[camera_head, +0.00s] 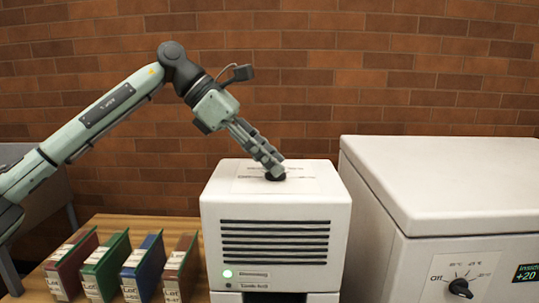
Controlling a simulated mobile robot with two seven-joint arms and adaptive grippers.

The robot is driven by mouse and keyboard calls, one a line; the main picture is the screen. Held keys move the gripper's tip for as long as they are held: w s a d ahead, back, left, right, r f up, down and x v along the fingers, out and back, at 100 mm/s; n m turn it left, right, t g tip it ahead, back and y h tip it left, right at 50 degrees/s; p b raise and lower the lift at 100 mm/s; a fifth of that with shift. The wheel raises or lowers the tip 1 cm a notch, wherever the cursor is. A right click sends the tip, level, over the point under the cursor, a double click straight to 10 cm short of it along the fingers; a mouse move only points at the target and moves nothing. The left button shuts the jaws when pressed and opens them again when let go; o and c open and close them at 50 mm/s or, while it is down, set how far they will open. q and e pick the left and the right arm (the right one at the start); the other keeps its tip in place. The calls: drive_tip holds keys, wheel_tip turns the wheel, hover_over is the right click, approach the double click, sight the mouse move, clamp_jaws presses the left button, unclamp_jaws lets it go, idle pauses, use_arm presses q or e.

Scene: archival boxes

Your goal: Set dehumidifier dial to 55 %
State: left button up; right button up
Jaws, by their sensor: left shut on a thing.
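The white dehumidifier (219,215) stands in the middle of the camera_head view, with dark slats and a lit green lamp on its front. A black dial (275,177) sits on a pale label plate on its top; the printing is too small to read. My left gripper (274,170) comes down at a slant from the upper left and is shut on the dial. The fingers hide part of the dial and of its scale, so I cannot tell its setting. My right gripper is not in view.
A large white chest (440,180) stands close on the right, with its own black knob (460,287) and a green display. Several coloured archival boxes (105,265) stand on the wooden table (112,222) at the left. A brick wall is behind.

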use_arm(q)
drive_tip(key=o, duration=1.2)
drive_tip(key=shift+c, duration=0.2)
drive_tip(key=v, duration=1.2)
